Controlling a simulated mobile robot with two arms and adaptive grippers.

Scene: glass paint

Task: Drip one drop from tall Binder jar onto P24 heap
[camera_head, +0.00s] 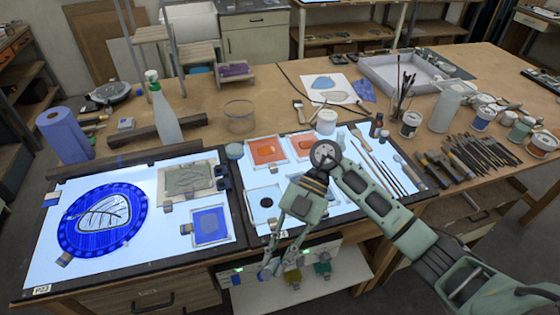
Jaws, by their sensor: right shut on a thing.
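My right gripper (272,262) reaches down over the front edge of the right light panel (345,207), its arm coming in from the right. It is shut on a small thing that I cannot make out. A label at that panel's front edge (282,233) is too small to read surely. A dark round heap (266,202) lies on a pale square plate on that panel, left of my gripper; I cannot tell whether it is P24. Jar labels are unreadable, so I cannot tell which is the tall Binder jar; a white jar (327,121) stands behind the panel. My left gripper is not in view.
Brushes (480,155) and several jars crowd the right. A white lower shelf (300,293) is under the front edge.

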